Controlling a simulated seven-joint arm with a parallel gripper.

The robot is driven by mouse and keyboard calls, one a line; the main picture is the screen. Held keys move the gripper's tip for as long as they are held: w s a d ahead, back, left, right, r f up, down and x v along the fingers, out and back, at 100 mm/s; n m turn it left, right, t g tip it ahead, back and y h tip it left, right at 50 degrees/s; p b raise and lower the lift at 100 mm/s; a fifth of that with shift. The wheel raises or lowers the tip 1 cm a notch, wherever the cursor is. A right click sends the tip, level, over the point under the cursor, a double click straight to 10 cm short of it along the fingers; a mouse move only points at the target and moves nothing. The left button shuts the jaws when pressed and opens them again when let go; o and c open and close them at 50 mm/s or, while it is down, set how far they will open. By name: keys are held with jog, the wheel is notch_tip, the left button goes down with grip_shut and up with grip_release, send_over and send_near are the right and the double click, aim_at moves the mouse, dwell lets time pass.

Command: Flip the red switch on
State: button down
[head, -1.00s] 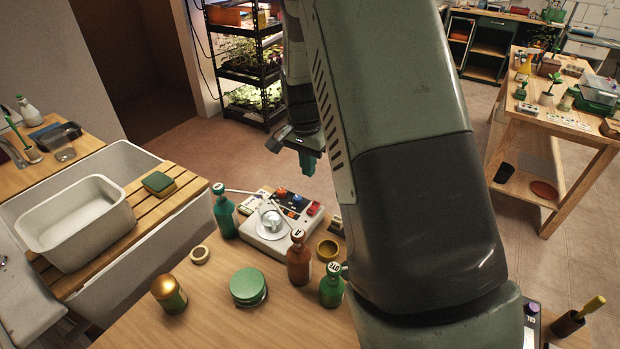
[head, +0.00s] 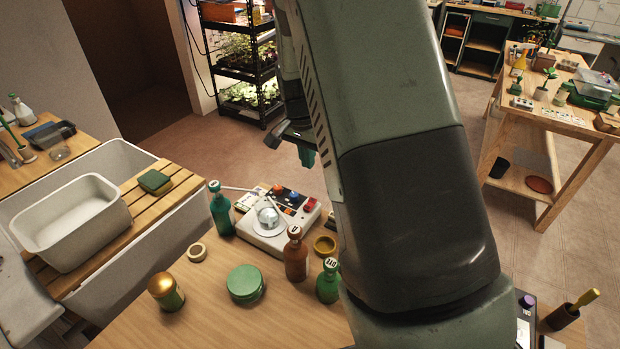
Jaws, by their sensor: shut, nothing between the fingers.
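The red switch (head: 310,205) sits at the right end of a white control box (head: 262,238) on the wooden table. An orange and a blue switch (head: 292,197) stand beside it on the box's dark panel. I cannot tell which way the red switch is tipped. My gripper (head: 306,158) is above and behind the box, pointing down, shut and empty. It is apart from the switch. My arm hides the area just right of the box.
A green bottle (head: 222,210) stands left of the box. A brown bottle (head: 296,256), another green bottle (head: 328,282) and a yellow ring-shaped dish (head: 325,245) stand close in front. A green round tin (head: 245,284) is nearer. A sink (head: 120,250) is at left.

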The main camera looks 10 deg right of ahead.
aim_at(313, 200)
jog(key=f, duration=0.4)
jog(key=w+d+f, duration=0.1)
jog(key=f, duration=0.8)
jog(key=shift+w+d+f, duration=0.2)
jog(key=shift+w+d, duration=0.05)
jog(key=shift+w+d+f, duration=0.1)
jog(key=shift+d+f, duration=0.05)
jog(key=shift+f, duration=0.05)
jog(key=shift+s+a+r, duration=0.1)
jog(key=shift+s+a, duration=0.55)
notch_tip(313, 200, up, 14)
jog(key=s+a, duration=0.1)
jog(key=shift+s+a, duration=0.25)
jog(key=shift+a, duration=0.05)
